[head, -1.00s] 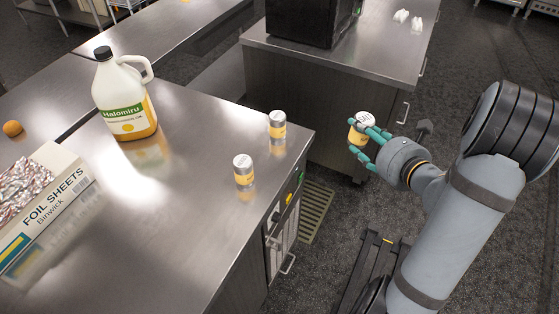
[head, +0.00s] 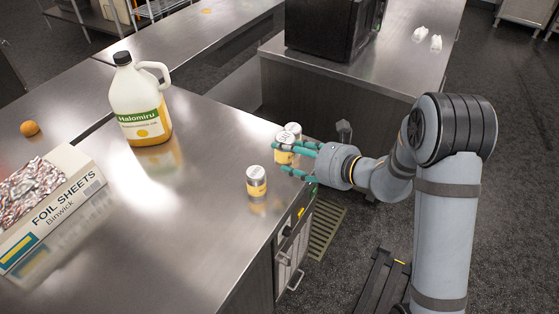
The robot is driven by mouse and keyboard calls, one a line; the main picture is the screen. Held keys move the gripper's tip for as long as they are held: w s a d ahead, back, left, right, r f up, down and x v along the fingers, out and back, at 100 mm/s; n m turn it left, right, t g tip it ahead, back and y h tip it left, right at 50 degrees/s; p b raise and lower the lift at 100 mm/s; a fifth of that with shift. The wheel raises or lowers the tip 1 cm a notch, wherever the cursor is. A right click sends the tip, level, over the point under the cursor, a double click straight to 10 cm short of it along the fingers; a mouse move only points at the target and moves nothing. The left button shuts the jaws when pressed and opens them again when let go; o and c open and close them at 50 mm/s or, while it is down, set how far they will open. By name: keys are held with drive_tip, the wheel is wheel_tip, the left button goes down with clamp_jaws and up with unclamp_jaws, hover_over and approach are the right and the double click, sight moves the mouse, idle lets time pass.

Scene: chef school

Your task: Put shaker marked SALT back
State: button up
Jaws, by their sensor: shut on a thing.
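My gripper (head: 284,157) is shut on a silver shaker with a yellow band (head: 283,142), upright at the right end of the steel counter. I cannot tell whether the held shaker touches the counter top. Its lid carries dark lettering too small to read. A second shaker (head: 294,128) stands right behind it and is mostly hidden; whether they touch is unclear. A third, similar shaker (head: 256,182) stands apart on the counter, nearer and to the left. Its lettering is also unreadable.
The steel counter (head: 205,215) is clear left of the shakers. A Halomiru jug (head: 140,108), a foil sheets box (head: 55,215) and an orange (head: 30,128) stand farther left. A black appliance (head: 333,28) sits on the back counter.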

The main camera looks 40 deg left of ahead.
sight(280, 163)
drive_tip(key=x, duration=0.4)
drive_tip(key=shift+w+a+f+p, duration=0.15)
drive_tip(key=shift+f+p, duration=0.55)
drive_tip(key=shift+f, duration=1.65)
drive_tip(key=shift+f, duration=0.1)
drive_tip(key=o, duration=0.8)
drive_tip(key=shift+f, duration=0.1)
drive_tip(key=shift+o, duration=1.3)
